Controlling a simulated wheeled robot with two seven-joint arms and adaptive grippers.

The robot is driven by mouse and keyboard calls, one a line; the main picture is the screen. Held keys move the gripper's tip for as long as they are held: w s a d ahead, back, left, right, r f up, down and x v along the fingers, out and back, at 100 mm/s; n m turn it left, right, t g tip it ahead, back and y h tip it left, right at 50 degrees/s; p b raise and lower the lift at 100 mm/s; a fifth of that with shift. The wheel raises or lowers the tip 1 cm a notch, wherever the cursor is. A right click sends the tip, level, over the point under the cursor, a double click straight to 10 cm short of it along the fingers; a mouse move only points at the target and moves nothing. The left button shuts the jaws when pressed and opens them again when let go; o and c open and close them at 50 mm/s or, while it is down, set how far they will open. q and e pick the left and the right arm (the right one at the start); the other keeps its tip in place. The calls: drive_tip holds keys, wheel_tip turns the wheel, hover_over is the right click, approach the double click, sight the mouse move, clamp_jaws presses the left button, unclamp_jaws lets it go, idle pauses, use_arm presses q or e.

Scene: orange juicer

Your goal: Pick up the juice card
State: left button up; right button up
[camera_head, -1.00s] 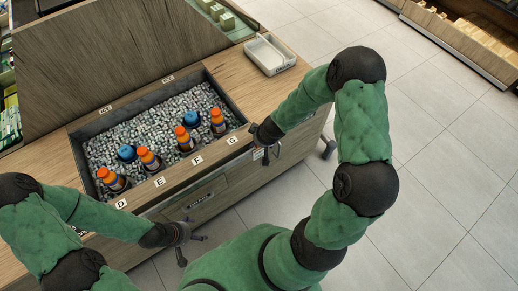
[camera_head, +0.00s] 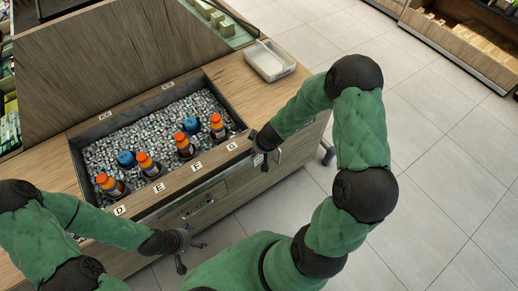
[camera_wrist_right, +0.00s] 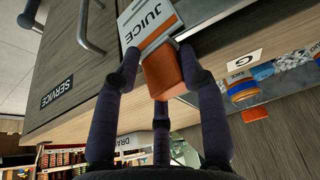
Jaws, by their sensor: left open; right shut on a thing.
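The juice card (camera_wrist_right: 148,20) is white with the word JUICE, and an orange-brown block (camera_wrist_right: 164,72) sits at its lower end. In the right wrist view my right gripper (camera_wrist_right: 160,62) is shut, its fingers on both sides of the block end. In the head view the right gripper (camera_head: 264,158) is at the front of the wooden counter, below label G, with a small pale patch of the card beside it. My left gripper (camera_head: 182,248) is open and empty in front of the drawer (camera_head: 198,206), away from the card.
A bin of grey pebbles (camera_head: 170,115) is set in the counter, holding several orange-capped bottles (camera_head: 148,165) and blue round items (camera_head: 126,158). A white tray (camera_head: 270,60) stands at the counter's right end. Drawer handles stick out near the right gripper. Tiled floor at right is clear.

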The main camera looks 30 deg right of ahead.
drive_tip(key=shift+r+p, duration=0.4)
drive_tip(key=shift+r, duration=0.2)
drive_tip(key=r+p, duration=0.2)
drive_tip(key=r, duration=0.1)
drive_tip(key=shift+s+a, duration=0.1)
drive_tip(key=shift+a, duration=0.1)
drive_tip(key=s+a+r+p, duration=0.5)
drive_tip(key=s+a+r, duration=0.3)
drive_tip(key=a, duration=0.2)
drive_tip(key=shift+a+r+p, duration=0.35)
drive_tip(key=shift+a+p, duration=0.05)
drive_tip(key=shift+s+f, duration=0.1)
drive_tip(key=shift+s, duration=0.05)
